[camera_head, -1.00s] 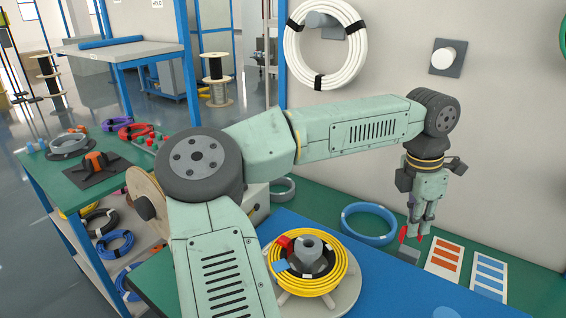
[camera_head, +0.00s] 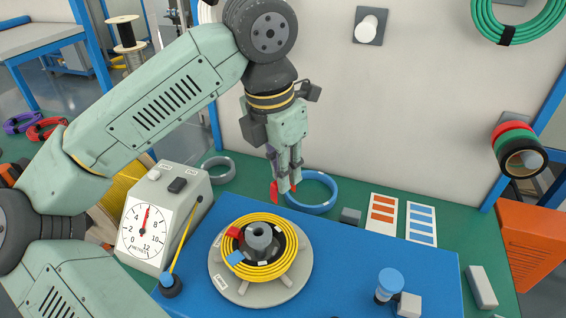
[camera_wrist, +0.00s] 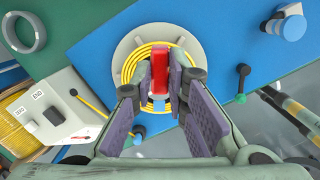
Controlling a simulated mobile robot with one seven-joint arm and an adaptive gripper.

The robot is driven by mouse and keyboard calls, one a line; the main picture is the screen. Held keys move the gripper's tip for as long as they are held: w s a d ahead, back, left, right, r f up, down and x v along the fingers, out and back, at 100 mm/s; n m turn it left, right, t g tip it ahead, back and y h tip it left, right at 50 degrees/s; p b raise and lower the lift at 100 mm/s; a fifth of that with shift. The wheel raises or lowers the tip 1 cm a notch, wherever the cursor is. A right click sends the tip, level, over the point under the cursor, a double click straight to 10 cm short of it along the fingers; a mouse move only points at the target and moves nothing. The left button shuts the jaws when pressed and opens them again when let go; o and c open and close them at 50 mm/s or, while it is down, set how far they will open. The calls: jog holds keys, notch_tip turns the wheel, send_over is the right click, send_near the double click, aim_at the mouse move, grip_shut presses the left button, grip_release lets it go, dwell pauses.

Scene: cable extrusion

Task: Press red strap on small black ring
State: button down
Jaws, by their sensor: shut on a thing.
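My gripper (camera_head: 284,188) is shut on a red strap (camera_head: 274,193), held in the air behind the turntable in the head view. In the wrist view the red strap (camera_wrist: 161,68) stands between the finger pads (camera_wrist: 160,82) and covers the middle of the coil. A yellow cable coil (camera_head: 279,268) lies on a round grey turntable (camera_head: 228,289). A small black ring (camera_head: 268,256) shows inside the coil, around the grey hub (camera_head: 259,236). In the wrist view the ring is mostly hidden.
A blue ring (camera_head: 316,205) and a grey ring (camera_head: 218,169) lie at the back. A blue-topped knob (camera_head: 390,284) stands at the right. The blue mat (camera_head: 345,262) between is clear.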

jog(key=b, duration=0.4)
send_over(284, 221)
jog(key=shift+s+a+f, duration=0.1)
jog(key=shift+s+f, duration=0.05)
jog(key=shift+f, duration=3.65)
jog(key=shift+f+b, duration=1.5)
jog(key=shift+f+b, duration=0.6)
jog(key=shift+b, duration=0.35)
jog(key=c, duration=1.5)
grip_release()
jog(key=shift+r, duration=0.1)
jog(key=shift+r+p, duration=2.45)
jog(key=shift+r, duration=1.55)
